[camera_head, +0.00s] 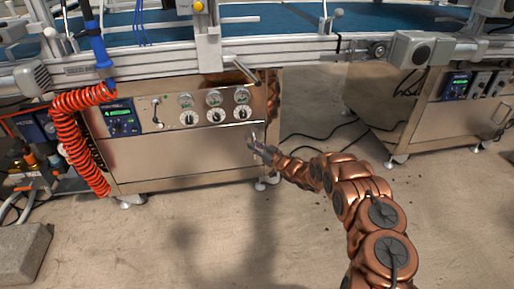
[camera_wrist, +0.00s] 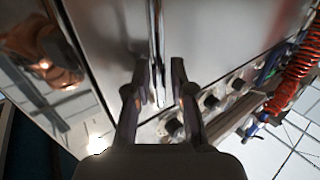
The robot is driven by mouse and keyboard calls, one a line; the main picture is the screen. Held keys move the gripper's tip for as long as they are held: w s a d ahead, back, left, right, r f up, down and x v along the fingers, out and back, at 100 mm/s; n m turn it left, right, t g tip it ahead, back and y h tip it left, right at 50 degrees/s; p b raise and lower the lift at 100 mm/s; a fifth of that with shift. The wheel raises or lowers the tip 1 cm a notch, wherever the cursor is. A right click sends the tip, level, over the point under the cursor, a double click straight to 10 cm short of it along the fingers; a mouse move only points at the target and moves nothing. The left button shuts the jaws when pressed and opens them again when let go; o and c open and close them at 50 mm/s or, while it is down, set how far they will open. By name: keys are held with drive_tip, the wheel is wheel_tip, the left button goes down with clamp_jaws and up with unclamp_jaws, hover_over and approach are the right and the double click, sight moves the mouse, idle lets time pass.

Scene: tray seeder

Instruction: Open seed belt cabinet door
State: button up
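The metal cabinet door (camera_head: 180,152) is under the conveyor, below a control panel, and looks closed. Its slim handle (camera_head: 252,130) is near the door's upper right corner, partly hidden by my gripper (camera_head: 259,147). In the wrist view, the handle (camera_wrist: 157,45) is a narrow bar running down from the top edge. My gripper (camera_wrist: 160,75) has its two fingers apart, one on each side of the bar's lower end. A gap shows on both sides of the bar, and I see no clear contact. The door surface (camera_wrist: 215,35) fills much of that view.
The control panel (camera_head: 170,112) has gauges and knobs. An orange coiled hose (camera_head: 68,140) hangs at the left. A second cabinet (camera_head: 440,122) stands at the right. Cables (camera_head: 325,136) lie on the floor between the cabinets. A concrete block (camera_head: 22,250) is at the lower left.

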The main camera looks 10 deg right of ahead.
clamp_jaws()
idle(0.5)
